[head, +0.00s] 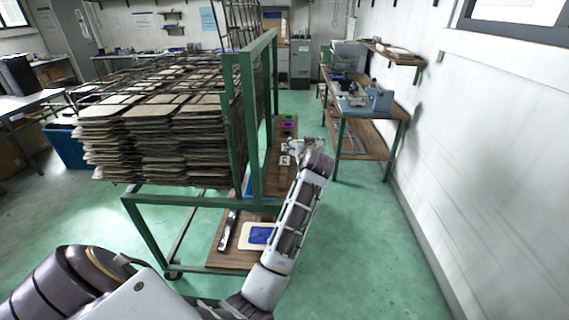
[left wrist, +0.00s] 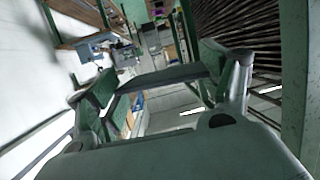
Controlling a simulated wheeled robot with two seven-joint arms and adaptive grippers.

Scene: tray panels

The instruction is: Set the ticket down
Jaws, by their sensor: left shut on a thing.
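My left gripper (head: 300,147) is at the end of my raised forearm, over the wooden lower shelf beside the green rack frame. In the left wrist view its two fingers (left wrist: 158,65) stand well apart with a flat, grey-green bar-like piece (left wrist: 160,79) spanning between them. I take this held piece to be the ticket, seen nearly edge-on; its face is not visible. In the head view I cannot make it out from the gripper. My right gripper is not in view.
The green rack frame (head: 130,220) carries large stacks of brown panels (head: 160,115). Its wooden shelf (head: 232,258) holds a cream tray with a blue inside (head: 250,236) and several small cards (head: 285,161). A workbench (head: 372,107) stands at the right; green floor is clear between.

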